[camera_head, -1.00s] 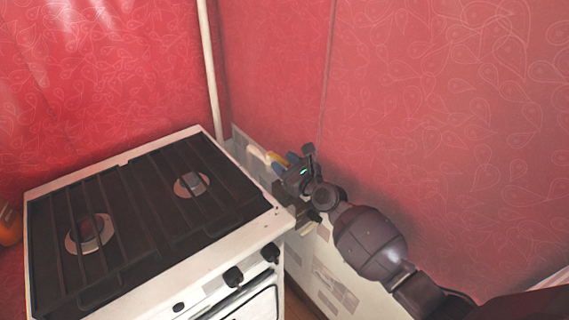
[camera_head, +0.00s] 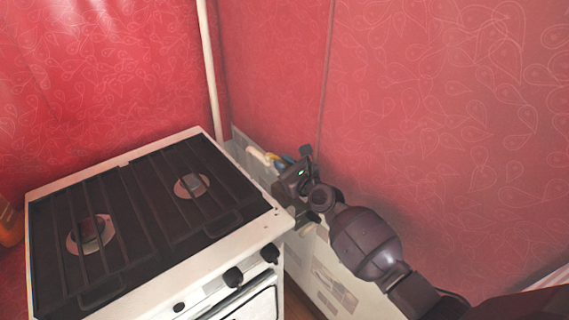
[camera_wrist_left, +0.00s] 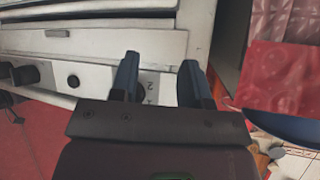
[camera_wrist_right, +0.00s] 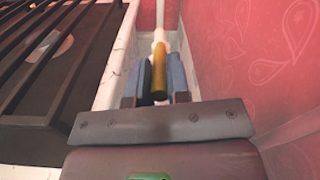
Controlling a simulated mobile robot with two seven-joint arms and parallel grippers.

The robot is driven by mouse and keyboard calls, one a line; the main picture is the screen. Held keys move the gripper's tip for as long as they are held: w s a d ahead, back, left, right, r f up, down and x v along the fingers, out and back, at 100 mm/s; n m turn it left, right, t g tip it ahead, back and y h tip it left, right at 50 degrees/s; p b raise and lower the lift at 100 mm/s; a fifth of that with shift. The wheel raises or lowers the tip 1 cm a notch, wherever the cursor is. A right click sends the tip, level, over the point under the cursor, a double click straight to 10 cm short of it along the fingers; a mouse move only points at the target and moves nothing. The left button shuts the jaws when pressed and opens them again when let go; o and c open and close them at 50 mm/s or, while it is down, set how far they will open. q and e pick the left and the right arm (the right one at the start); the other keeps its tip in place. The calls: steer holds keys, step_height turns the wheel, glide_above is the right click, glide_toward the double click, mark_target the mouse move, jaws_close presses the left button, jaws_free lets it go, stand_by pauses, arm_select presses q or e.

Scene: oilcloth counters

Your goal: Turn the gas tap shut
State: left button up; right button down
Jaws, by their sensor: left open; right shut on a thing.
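The gas tap's ochre-yellow handle (camera_wrist_right: 159,66) sits at the end of a white pipe (camera_wrist_right: 159,25) in the right wrist view, between the stove side and the red wall. My right gripper (camera_wrist_right: 154,80) has its blue fingers on both sides of the handle and is shut on it. In the head view only a bit of yellow (camera_head: 270,157) shows beside the right gripper (camera_head: 284,163); the tap body is mostly hidden. The handle's exact angle to the pipe is hard to tell. My left gripper (camera_wrist_left: 160,75) is open and empty before the stove front, outside the head view.
The white stove (camera_head: 250,236) with dark grates stands left of the right gripper, close to it. Black knobs (camera_head: 233,276) are on its front. The red wall (camera_head: 430,110) is close on the right. An orange object (camera_head: 9,226) is at the left edge.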

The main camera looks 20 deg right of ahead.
steer(key=shift+a+r+m+t+h+p, duration=0.3)
steer(key=shift+r+m+h+p, duration=0.35)
steer(key=shift+p, duration=0.25)
steer(key=h+p, duration=0.1)
steer(key=m+h, duration=0.1)
steer(key=a+h+p, duration=0.1)
steer(key=shift+s+f+m+t+p, duration=0.1)
steer(key=shift+f+m+t+p, duration=0.15)
steer(key=shift+t+p, duration=0.1)
steer(key=shift+a+f+m+h+p, duration=0.15)
steer(key=shift+a+m+h+p, duration=0.15)
steer(key=shift+m+h+p, duration=0.45)
steer(key=shift+a+f+h, duration=0.1)
steer(key=shift+f+h, duration=0.05)
steer(key=shift+h, duration=0.35)
steer(key=c, duration=1.1)
jaws_free()
steer(key=shift+s, duration=0.1)
steer(key=shift+f, duration=0.1)
